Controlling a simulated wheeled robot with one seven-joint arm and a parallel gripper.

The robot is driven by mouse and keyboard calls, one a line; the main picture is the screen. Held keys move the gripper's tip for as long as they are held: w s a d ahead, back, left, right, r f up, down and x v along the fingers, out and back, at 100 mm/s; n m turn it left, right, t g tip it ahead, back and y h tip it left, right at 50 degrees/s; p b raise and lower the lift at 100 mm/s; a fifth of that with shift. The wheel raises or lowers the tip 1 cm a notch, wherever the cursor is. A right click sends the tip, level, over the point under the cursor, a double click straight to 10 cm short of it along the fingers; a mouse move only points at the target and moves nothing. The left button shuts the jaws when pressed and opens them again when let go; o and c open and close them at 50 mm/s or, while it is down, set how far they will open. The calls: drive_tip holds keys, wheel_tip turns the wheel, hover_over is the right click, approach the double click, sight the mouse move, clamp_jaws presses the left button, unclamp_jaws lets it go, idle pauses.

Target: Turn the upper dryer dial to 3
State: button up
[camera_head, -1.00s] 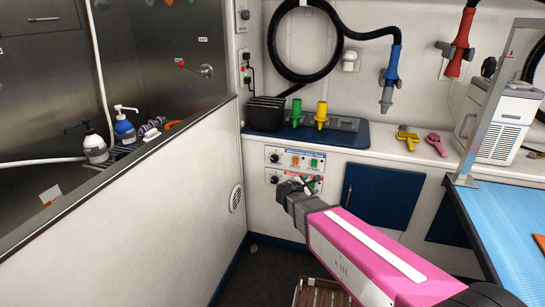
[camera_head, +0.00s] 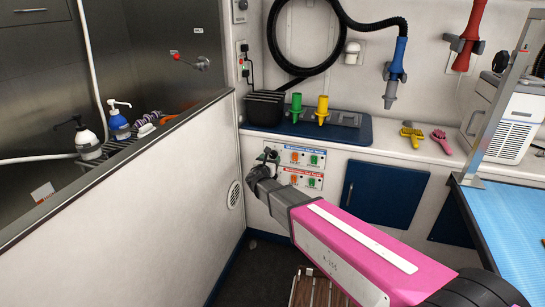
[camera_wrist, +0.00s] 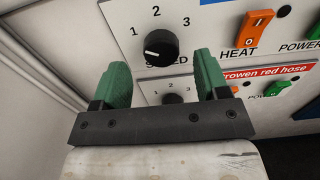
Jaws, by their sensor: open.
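The upper dryer dial (camera_wrist: 157,47) is a round black knob with 1, 2 and 3 printed around its top. Its white mark is on the left side, pointing left and slightly down, below the 1. My gripper (camera_wrist: 161,66) is open, its green fingers on either side of and just below the dial in the wrist view, with nothing held. I cannot tell whether either finger touches it. In the head view my gripper (camera_head: 268,157) is at the left end of the upper panel (camera_head: 302,164) and hides the dial.
An orange HEAT switch (camera_wrist: 254,27) and a green power switch (camera_wrist: 314,30) are right of the dial. The lower dial (camera_wrist: 173,98) shows between the fingers, partly hidden. A white partition (camera_head: 190,190) stands close on the left; the counter (camera_head: 390,153) is above.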

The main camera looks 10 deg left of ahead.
sight(273, 155)
drive_tip(key=shift+w+d, duration=0.15)
drive_tip(key=shift+w, duration=1.8)
drive_tip(key=shift+c, duration=0.3)
drive_tip(key=c, duration=0.8)
drive_tip(key=shift+c, duration=0.2)
